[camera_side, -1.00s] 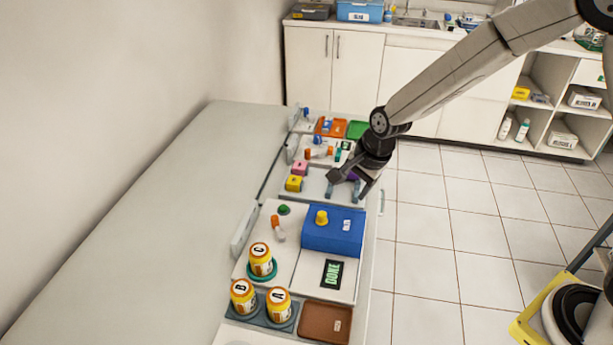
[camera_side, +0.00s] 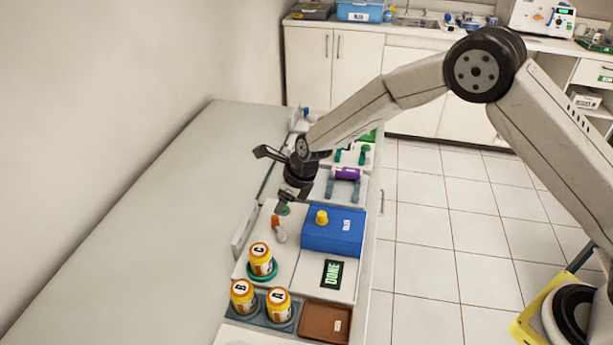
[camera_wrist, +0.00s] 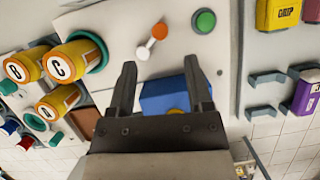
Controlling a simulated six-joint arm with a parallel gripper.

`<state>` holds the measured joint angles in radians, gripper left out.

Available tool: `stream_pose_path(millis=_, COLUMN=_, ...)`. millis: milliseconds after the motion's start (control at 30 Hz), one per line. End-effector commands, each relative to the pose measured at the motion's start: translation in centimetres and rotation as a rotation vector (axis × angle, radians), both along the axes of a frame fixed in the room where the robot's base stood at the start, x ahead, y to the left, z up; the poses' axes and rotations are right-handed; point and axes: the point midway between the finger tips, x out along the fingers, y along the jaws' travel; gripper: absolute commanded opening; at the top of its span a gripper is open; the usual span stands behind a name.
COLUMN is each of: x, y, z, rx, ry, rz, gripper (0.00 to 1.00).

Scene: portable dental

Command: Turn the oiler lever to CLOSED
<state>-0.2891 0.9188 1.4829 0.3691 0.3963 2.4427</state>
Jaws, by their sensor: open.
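A small lever with an orange end and a white end (camera_side: 279,231) lies on the pale panel, left of the blue box. It also shows in the wrist view (camera_wrist: 151,37), beyond my fingertips, with its orange end up and to the right. I cannot read any OPEN or CLOSED marking beside it. My gripper (camera_side: 287,205) is open and empty above the panel, just behind the lever. In the wrist view my two fingers (camera_wrist: 160,68) are spread apart and do not visibly touch the lever.
A green button (camera_wrist: 205,20) sits close to the lever. The blue box (camera_side: 332,237) with a yellow knob stands to the right, above a DONE plate (camera_side: 332,273). Jars lettered A, B and C (camera_side: 261,262) stand in front.

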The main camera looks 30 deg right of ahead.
Motion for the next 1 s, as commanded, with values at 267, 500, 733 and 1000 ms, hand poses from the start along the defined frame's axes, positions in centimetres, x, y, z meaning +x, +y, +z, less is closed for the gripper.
stream_pose_path(millis=267, x=0.1, y=0.1, z=-0.2, rx=0.004, ry=0.002, rz=-0.009, gripper=0.65)
stream_pose_path(millis=500, x=0.4, y=0.4, z=-1.2, rx=0.003, ry=0.003, rz=-0.008, gripper=0.65)
stream_pose_path(millis=733, x=1.0, y=0.9, z=-3.2, rx=0.003, ry=0.004, rz=-0.007, gripper=0.65)
stream_pose_path(millis=1000, x=1.9, y=1.5, z=-5.7, rx=0.004, ry=0.002, rz=-0.007, gripper=0.65)
